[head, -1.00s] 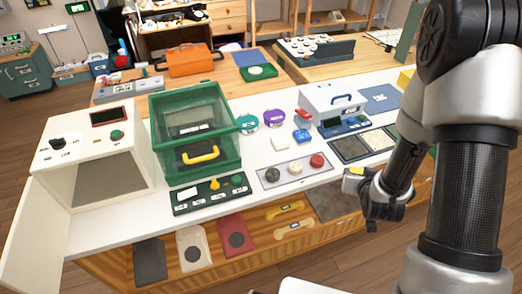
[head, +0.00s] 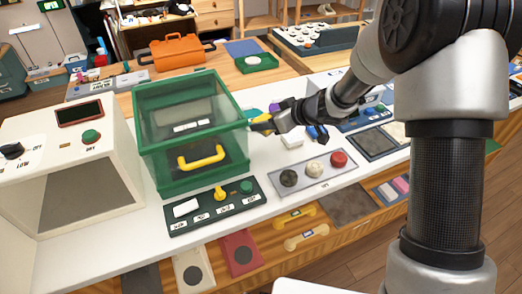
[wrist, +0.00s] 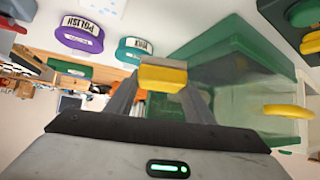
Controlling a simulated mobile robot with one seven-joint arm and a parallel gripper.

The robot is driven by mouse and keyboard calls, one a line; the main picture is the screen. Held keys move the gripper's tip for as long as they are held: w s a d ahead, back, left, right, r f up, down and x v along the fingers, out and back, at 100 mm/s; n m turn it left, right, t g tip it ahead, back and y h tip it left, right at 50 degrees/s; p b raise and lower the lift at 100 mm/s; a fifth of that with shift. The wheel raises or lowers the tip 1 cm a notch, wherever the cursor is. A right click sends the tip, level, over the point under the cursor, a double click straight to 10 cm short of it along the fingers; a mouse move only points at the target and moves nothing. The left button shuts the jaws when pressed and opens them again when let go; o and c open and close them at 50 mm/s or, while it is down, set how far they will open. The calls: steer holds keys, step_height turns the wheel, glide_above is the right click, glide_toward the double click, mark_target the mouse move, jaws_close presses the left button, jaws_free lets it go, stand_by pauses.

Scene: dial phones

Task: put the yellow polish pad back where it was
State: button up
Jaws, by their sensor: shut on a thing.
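My gripper (head: 268,122) is shut on the yellow polish pad (head: 260,120) and holds it up beside the green clear-walled case. In the wrist view the pad (wrist: 163,78) sits between the fingertips, yellow with a greyish-tan strip on one side. The purple tin (wrist: 80,35), labelled POLISH, and a teal tin (wrist: 134,50) with a white label stand near it in that view. In the head view the gripper and wrist partly hide both tins. The pad appears above the counter; whether it touches the case cannot be told.
The green case (head: 190,130) with a yellow handle stands close left of my gripper. In front lie a green switch panel (head: 216,205) and a grey tray (head: 312,173) with three round pads. A cream oven-like box (head: 75,150) is at left.

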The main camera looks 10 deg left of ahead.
step_height(320, 180, down, 9)
steer(key=b, duration=0.3)
steer(key=shift+d+f, duration=0.1)
steer(key=shift+f, duration=0.15)
steer(key=o, duration=1.2)
steer(key=shift+c, duration=0.2)
steer(key=shift+s+d+r, duration=0.15)
steer(key=shift+d+r, duration=0.1)
steer(key=shift+r, duration=0.2)
steer(key=p+v, duration=0.2)
steer(key=v, duration=0.9)
steer(key=shift+p, duration=0.4)
